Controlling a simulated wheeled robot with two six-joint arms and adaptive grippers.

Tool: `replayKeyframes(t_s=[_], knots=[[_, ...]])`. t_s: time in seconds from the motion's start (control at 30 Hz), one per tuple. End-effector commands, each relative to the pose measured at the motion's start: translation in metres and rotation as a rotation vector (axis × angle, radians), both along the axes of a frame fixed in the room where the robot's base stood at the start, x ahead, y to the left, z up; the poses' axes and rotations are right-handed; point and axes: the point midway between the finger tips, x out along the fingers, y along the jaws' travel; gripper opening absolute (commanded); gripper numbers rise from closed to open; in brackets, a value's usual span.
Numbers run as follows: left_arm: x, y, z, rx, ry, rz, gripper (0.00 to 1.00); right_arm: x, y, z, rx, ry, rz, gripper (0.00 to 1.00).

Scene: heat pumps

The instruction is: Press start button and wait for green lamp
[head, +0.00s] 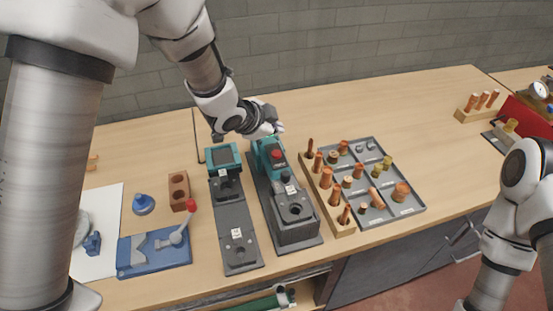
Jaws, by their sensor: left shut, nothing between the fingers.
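A teal machine with a red button (276,155) on its top stands on a dark grey base (295,228) in the middle of the table. A dark round part shows just in front of the red button. My left gripper (279,128) is shut and empty, just above and behind the top of this machine. I cannot tell whether its fingertips touch the machine. A second teal unit with a dark screen (223,156) stands to the left on its own grey base (238,237). I cannot make out a start button or a lit green lamp. My right gripper is out of view.
A grey tray (411,208) and a wooden rack (343,231) with several copper fittings lie to the right. A blue clamp fixture (135,262) with a red-knobbed lever and a brown block (179,187) are at left.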

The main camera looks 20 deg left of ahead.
Motion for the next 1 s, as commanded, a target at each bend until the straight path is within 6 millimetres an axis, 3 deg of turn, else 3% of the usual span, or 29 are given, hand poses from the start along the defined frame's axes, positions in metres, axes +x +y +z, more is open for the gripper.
replayKeyframes(t_s=[0.03,0.3,1.0], knots=[[0.000,0.000,-0.017,0.000,0.000,0.000,0.00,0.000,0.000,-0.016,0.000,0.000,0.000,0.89],[0.000,0.000,-0.048,0.000,-0.001,-0.001,0.00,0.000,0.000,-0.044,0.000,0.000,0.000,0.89],[0.000,0.000,-0.050,0.000,0.000,0.000,0.00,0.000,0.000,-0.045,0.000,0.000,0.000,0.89]])
